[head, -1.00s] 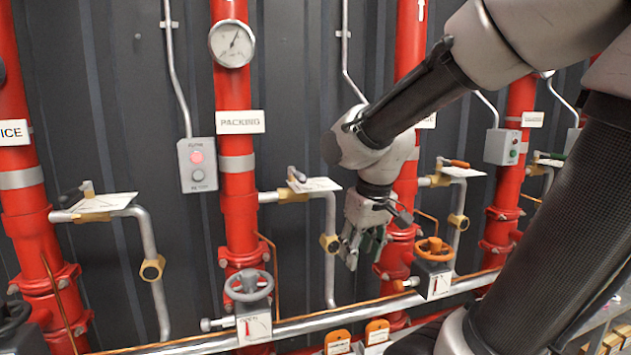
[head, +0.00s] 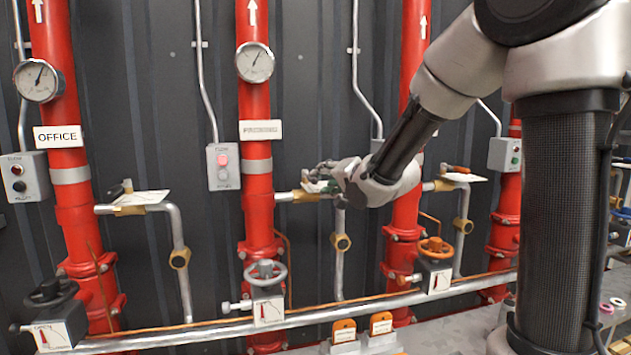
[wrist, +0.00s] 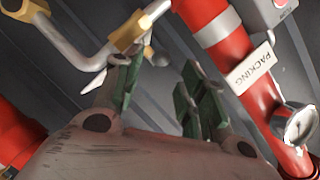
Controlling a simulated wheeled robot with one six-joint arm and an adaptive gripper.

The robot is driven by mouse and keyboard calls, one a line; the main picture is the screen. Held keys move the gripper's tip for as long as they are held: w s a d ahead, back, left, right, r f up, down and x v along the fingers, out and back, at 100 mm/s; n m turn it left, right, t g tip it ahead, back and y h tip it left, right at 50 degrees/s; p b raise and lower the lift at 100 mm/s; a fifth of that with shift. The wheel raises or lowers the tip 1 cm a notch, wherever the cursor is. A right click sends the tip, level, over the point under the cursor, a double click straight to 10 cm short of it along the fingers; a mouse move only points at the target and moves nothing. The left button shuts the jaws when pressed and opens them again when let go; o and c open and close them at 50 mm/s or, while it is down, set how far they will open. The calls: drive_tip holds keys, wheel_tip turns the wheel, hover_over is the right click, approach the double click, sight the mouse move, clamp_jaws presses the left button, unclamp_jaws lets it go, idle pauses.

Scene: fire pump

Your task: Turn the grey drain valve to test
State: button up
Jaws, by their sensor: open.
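The grey drain valve has a brass body (head: 303,197) on the side pipe right of the red PACKING riser, with a pale plate behind it. In the wrist view its brass body (wrist: 128,36) is at the top. A small grey piece (wrist: 157,57), seemingly its lever, shows just beyond my fingertips. My gripper (head: 319,180) is at this valve and covers most of its lever and plate in the head view. In the wrist view my gripper (wrist: 160,78) is open, with green-padded fingers apart and nothing seen clamped. Whether a finger touches the lever, I cannot tell.
The PACKING riser (head: 258,120) with its gauge (head: 254,62) stands left of my gripper. A grey handwheel (head: 265,271) is below, an orange one (head: 435,248) to the right. A push-button box (head: 223,167) hangs left. A black-lever valve (head: 128,205) serves the OFFICE riser.

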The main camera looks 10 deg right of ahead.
sight(313, 179)
drive_tip(key=x, duration=0.7)
drive_tip(key=shift+s+f, duration=0.1)
drive_tip(key=shift+c, duration=0.2)
clamp_jaws()
